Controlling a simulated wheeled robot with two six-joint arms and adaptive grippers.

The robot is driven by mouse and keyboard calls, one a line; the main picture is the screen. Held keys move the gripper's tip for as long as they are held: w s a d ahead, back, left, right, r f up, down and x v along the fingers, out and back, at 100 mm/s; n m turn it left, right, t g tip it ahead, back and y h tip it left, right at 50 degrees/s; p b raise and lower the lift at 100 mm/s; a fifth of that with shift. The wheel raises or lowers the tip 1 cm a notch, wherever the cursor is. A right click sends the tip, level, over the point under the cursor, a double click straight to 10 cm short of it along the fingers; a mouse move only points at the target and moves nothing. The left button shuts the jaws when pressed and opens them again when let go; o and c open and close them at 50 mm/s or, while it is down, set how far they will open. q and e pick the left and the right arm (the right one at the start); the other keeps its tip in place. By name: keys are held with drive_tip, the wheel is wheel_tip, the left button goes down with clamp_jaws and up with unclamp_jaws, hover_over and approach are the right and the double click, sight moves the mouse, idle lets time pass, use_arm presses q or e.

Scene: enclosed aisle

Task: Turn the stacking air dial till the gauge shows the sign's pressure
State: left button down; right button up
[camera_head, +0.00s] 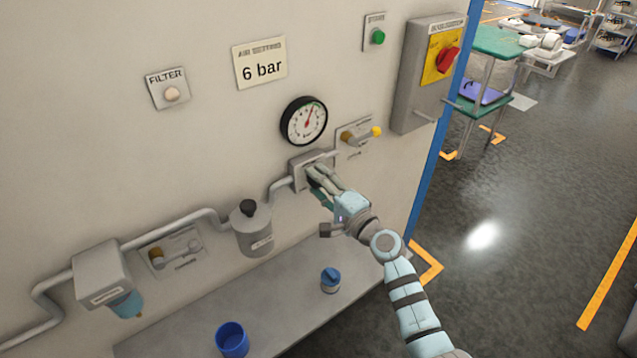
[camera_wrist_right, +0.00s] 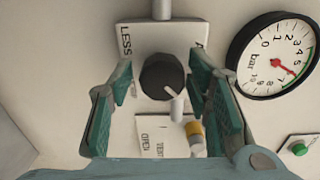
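The air dial (camera_wrist_right: 163,75) is a dark round knob with a white pointer mark, on a pale block (camera_head: 298,168) on the wall pipe. "LESS" shows on one side of the block; the opposite label is mostly hidden. My right gripper (camera_wrist_right: 162,86) is open around the dial, with gaps on both sides; in the head view the gripper (camera_head: 316,180) hides the dial. The gauge (camera_head: 304,121) has a red needle pointing up, slightly right; in the wrist view the gauge (camera_wrist_right: 275,56) needle lies near the green band, exact value hard to read. The sign (camera_head: 260,63) reads "6 bar". My left gripper is out of view.
A yellow-tipped valve lever (camera_head: 362,135) sits right of the dial, close to my gripper. A switch box (camera_head: 424,75) and a green start button (camera_head: 377,37) are higher up. Below, a shelf (camera_head: 275,292) holds a blue cup (camera_head: 231,338) and a small blue-topped can (camera_head: 330,280).

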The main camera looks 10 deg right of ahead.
idle(0.3)
drive_tip(key=v, duration=1.2)
drive_tip(key=shift+s, duration=0.1)
